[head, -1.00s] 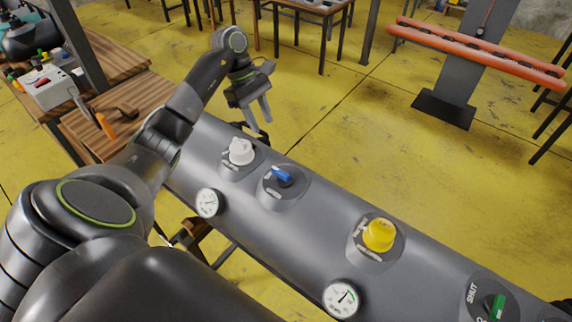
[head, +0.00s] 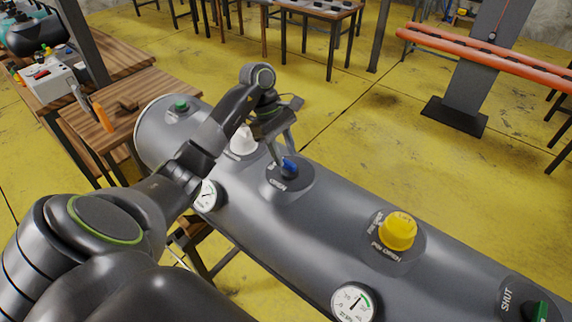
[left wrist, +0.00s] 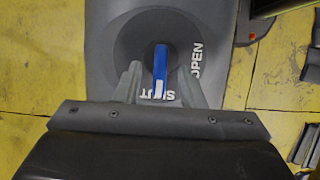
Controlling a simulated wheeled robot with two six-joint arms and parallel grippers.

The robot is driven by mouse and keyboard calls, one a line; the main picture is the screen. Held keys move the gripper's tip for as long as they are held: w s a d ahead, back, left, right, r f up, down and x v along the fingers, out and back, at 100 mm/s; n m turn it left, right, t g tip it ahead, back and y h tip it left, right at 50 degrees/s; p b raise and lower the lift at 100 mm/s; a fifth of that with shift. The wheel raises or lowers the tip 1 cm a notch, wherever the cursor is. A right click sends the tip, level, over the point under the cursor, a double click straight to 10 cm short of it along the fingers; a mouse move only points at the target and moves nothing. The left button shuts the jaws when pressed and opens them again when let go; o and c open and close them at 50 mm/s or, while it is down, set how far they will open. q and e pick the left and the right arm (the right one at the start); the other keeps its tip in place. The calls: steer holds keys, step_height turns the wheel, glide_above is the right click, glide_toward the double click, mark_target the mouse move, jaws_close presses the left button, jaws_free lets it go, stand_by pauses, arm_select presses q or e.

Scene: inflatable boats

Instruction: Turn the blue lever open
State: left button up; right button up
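The blue lever (head: 289,167) sits on a round dark base on top of the grey inflatable tube (head: 330,215). In the left wrist view the lever (left wrist: 160,70) is a blue bar with a white tip, and the tip points at the word SHUT. The word OPEN stands to the right of it. My left gripper (head: 283,155) is at the lever. In the left wrist view its two fingers (left wrist: 160,88) are apart, one on each side of the lever's white-tipped end, with gaps visible. My right gripper is not in view.
A white knob (head: 243,141) is close to the left of the lever, partly behind my gripper. A yellow knob (head: 397,231), gauges (head: 352,302) and a green lever (head: 535,311) are farther along the tube. A wooden bench (head: 150,92) stands at the left.

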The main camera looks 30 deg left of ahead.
arm_select(q)
steer(key=shift+b+x, duration=0.45)
steer(key=shift+x, duration=0.6)
steer(key=shift+c, duration=0.3)
jaws_close()
